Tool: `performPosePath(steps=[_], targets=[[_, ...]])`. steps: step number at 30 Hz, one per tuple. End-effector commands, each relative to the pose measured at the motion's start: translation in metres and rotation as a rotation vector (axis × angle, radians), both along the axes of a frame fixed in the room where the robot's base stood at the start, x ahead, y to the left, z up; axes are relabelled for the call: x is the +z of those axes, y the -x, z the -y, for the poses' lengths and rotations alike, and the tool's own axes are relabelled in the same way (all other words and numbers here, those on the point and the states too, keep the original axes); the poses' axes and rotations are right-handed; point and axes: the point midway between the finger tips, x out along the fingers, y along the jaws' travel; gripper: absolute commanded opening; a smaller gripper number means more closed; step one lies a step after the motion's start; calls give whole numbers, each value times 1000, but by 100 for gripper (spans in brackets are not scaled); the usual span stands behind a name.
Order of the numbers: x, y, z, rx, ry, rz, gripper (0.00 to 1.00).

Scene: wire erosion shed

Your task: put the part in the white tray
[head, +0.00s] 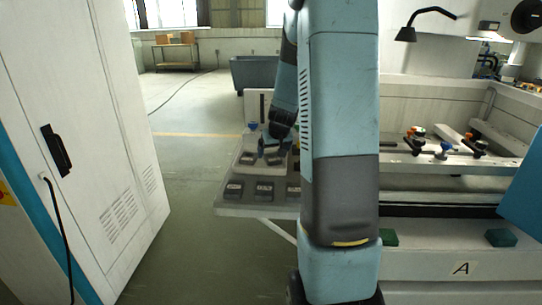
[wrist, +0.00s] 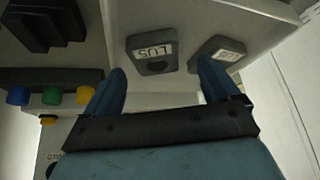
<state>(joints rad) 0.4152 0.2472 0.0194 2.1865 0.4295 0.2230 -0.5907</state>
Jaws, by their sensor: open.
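My gripper (head: 272,146) is low over the side table on the left of the machine. In the wrist view its two blue fingers (wrist: 161,70) are spread and empty. A dark grey block with a white label (wrist: 152,62) lies beyond the fingertips, between them in the picture, apart from them. A second labelled dark block (wrist: 217,54) lies beyond the right finger. Both rest on a pale raised surface (wrist: 188,22), which may be the white tray; in the head view a pale raised piece (head: 262,170) shows under the gripper. I cannot tell which block is the part.
Several labelled dark blocks stand along the table's front (head: 262,203). In the wrist view, blue, green and yellow knobs (wrist: 52,96) sit at left. A white cabinet (head: 85,130) stands at left. The machine bed (head: 440,160) with clamps is at right. My arm hides part of the table.

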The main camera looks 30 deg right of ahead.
Motion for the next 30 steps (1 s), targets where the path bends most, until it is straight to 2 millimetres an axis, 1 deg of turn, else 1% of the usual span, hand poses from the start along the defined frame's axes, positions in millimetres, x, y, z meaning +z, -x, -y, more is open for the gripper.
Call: performPosePath(steps=[1,6,12,15,20,22,26,29,30], targets=[[9,3,-1,0,2,4,89],[35,16,-3,1,3,7,89],[60,30,-6,2,4,8,89],[69,35,-7,0,3,8,89],[77,39,-8,1,3,7,89],[81,42,-12,4,2,8,89],[97,53,-31,26,-5,12,89],[116,70,-56,51,-15,14,89],[123,78,-66,61,-18,15,89]])
